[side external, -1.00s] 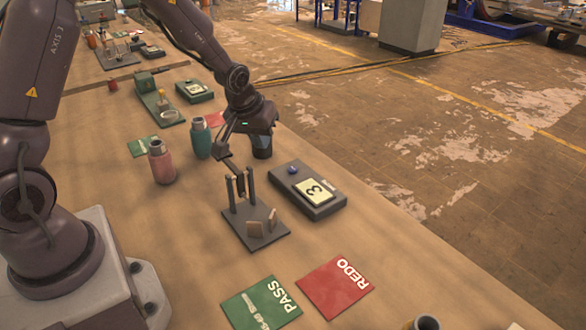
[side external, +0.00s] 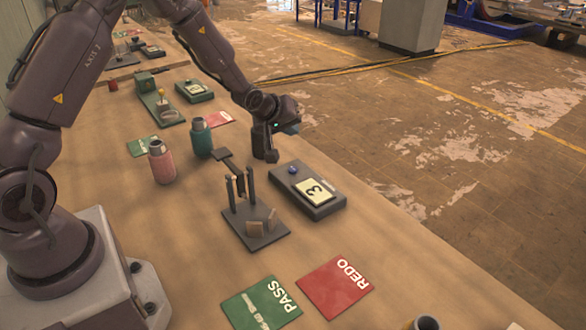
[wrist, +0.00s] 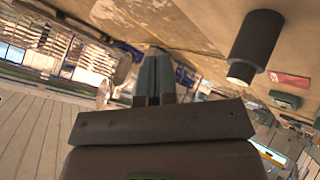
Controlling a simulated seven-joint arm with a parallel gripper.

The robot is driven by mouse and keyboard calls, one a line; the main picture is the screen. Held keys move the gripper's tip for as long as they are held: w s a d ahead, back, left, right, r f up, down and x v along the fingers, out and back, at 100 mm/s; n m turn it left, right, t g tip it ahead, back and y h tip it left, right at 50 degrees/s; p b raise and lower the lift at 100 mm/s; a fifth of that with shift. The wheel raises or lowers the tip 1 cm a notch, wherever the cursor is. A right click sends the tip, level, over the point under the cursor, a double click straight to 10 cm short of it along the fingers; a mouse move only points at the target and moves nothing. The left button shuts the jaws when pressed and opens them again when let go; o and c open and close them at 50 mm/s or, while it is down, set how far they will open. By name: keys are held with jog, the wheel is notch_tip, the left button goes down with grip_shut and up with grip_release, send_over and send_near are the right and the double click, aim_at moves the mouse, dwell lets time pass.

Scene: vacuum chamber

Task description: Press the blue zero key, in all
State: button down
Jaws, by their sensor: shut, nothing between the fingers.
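The blue key (side external: 293,169) is a small blue button on the far end of a dark grey scale (side external: 325,207), whose pale display reads 3. My gripper (side external: 272,157) hangs near the far left of the scale, beyond the blue key and apart from it. Its shut, empty fingers show in the wrist view (wrist: 155,55). The blue key cannot be made out in the wrist view.
A dark fixture (side external: 270,238) with uprights and tan pieces stands left of the scale. Teal (side external: 201,140) and pink (side external: 161,165) bottles stand further left. A dark cylinder (wrist: 262,35) is beside my fingers. Green PASS (side external: 260,305) and red REDO (side external: 335,287) mats lie in front.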

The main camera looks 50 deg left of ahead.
aim_at(291, 168)
jog(key=shift+f, duration=4)
jog(key=shift+f, duration=0.15)
jog(key=shift+f, duration=0.3)
jog(key=shift+f, duration=0.4)
jog(key=shift+r, duration=0.85)
jog(key=shift+r, duration=2.5)
